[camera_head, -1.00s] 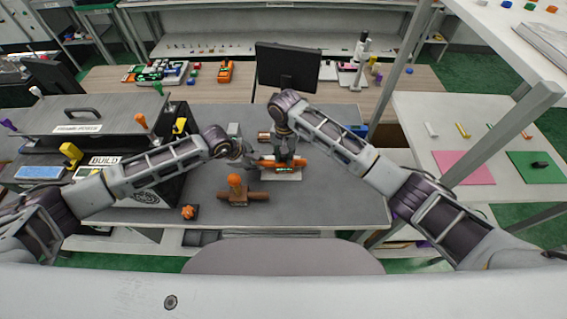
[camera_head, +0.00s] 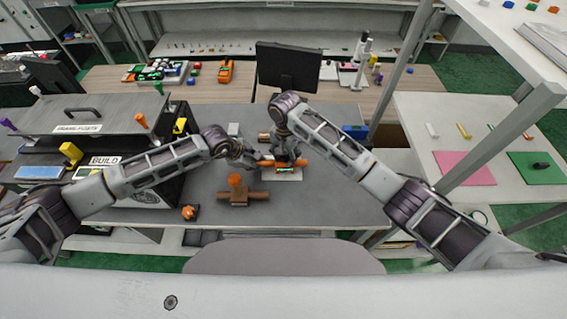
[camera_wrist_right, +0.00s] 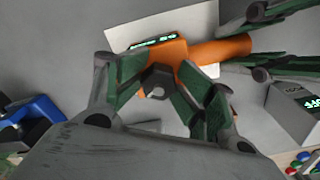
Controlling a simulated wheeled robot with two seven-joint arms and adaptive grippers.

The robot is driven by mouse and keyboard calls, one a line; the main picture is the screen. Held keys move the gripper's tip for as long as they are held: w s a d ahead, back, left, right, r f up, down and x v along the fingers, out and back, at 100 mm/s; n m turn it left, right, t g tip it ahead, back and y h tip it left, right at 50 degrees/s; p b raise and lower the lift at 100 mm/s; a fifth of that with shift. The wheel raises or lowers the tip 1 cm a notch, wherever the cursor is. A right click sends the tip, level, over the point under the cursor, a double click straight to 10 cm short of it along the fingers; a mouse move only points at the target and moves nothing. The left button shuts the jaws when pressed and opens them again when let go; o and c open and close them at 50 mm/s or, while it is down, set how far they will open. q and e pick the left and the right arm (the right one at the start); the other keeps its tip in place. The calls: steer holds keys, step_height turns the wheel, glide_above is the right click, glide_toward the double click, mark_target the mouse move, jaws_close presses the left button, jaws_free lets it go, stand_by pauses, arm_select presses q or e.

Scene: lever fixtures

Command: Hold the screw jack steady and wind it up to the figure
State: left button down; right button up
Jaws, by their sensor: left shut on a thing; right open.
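The screw jack (camera_head: 284,169) has an orange body with a lit green display and sits on a white plate (camera_head: 292,177) on the grey bench. In the right wrist view its body (camera_wrist_right: 170,52) has a thick orange handle (camera_wrist_right: 222,48) to one side. The display figures are too small to read surely. My left gripper (camera_head: 252,160) is shut on the handle; its fingers also show in the right wrist view (camera_wrist_right: 262,44). My right gripper (camera_wrist_right: 162,104) is open above the jack, fingers spread on either side of a grey hex head (camera_wrist_right: 158,80).
A brown fixture with an orange knob (camera_head: 236,190) stands in front of the jack. A small orange knob (camera_head: 189,212) lies near the bench's front edge. A dark cabinet (camera_head: 92,130) stands left, a monitor (camera_head: 288,66) behind.

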arm_select(q)
steer(key=shift+w+d+r, duration=0.15)
steer(key=shift+d, duration=0.05)
arm_select(e)
steer(key=shift+s, duration=0.1)
steer(key=shift+r, duration=0.55)
arm_select(q)
steer(key=shift+a, duration=0.2)
arm_select(e)
steer(key=shift+r, duration=2.1)
arm_select(q)
steer(key=shift+f, duration=0.2)
arm_select(e)
steer(key=shift+r, duration=0.1)
step_height(320, 180, up, 12)
arm_select(q)
steer(key=c, duration=1.2)
jaws_free()
steer(key=shift+o, duration=0.2)
steer(key=shift+r, duration=0.15)
